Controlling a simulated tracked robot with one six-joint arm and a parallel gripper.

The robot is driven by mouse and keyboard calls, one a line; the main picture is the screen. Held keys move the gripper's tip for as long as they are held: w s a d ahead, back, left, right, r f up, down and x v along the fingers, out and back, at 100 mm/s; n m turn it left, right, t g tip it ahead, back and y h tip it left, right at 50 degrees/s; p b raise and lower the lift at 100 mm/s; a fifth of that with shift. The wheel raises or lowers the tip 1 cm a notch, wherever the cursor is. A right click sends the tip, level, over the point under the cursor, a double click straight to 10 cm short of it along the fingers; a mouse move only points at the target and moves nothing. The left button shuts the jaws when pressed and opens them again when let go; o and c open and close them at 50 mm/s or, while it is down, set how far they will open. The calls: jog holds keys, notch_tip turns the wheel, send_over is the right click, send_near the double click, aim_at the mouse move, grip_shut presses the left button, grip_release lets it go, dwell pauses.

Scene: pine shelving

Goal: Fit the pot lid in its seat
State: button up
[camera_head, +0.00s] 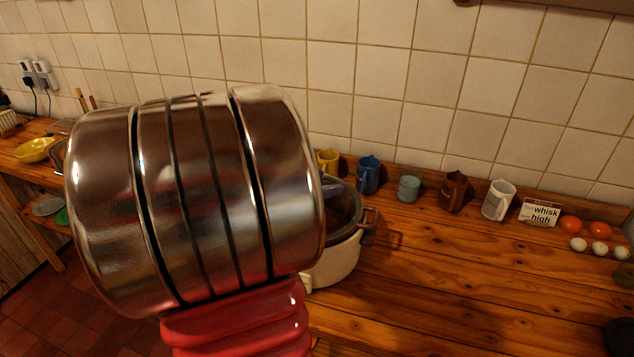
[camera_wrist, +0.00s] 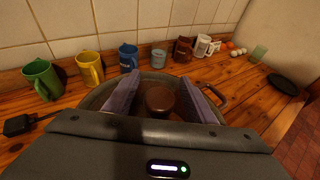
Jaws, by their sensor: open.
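The cream pot (camera_head: 337,262) with brown side handles stands on the wooden counter, partly hidden behind my arm in the head view. Its rim and a handle (camera_wrist: 216,97) also show in the wrist view. The lid's round brown knob (camera_wrist: 160,100) is over the pot. My gripper (camera_wrist: 161,84) is open, with one purple finger on each side of the knob and gaps visible. In the head view only a bit of purple finger (camera_head: 333,190) shows at the pot. Most of the lid is hidden, so I cannot tell whether it sits level in its seat.
A row of mugs, including a yellow one (camera_head: 328,161), a blue one (camera_head: 368,175) and a white one (camera_head: 498,200), stands along the tiled wall. A "whisk high" card (camera_head: 539,212) and several eggs (camera_head: 600,248) are at the right. The counter right of the pot is clear.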

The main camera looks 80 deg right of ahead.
jog(key=v, duration=1.3)
jog(key=shift+w+a+r, duration=0.1)
jog(key=shift+w+a, duration=0.15)
jog(key=shift+w, duration=0.05)
dwell(0.9)
jog(key=w+a+f+m+t+y, duration=0.2)
jog(key=w+a+m+t+y, duration=0.1)
jog(key=a, duration=1)
jog(key=w+a+f+m+t+y, duration=0.1)
jog(key=w+a+m+t+y, duration=0.2)
jog(key=a, duration=1)
jog(key=w+a+f+m+t+y, duration=0.2)
jog(key=w+a+m+t+y, duration=0.2)
jog(key=a, duration=0.9)
jog(key=w+t, duration=0.3)
jog(key=t, duration=0.1)
jog(key=shift+f+t+y, duration=0.3)
jog(key=shift+f+y, duration=0.05)
jog(key=shift+y, duration=0.05)
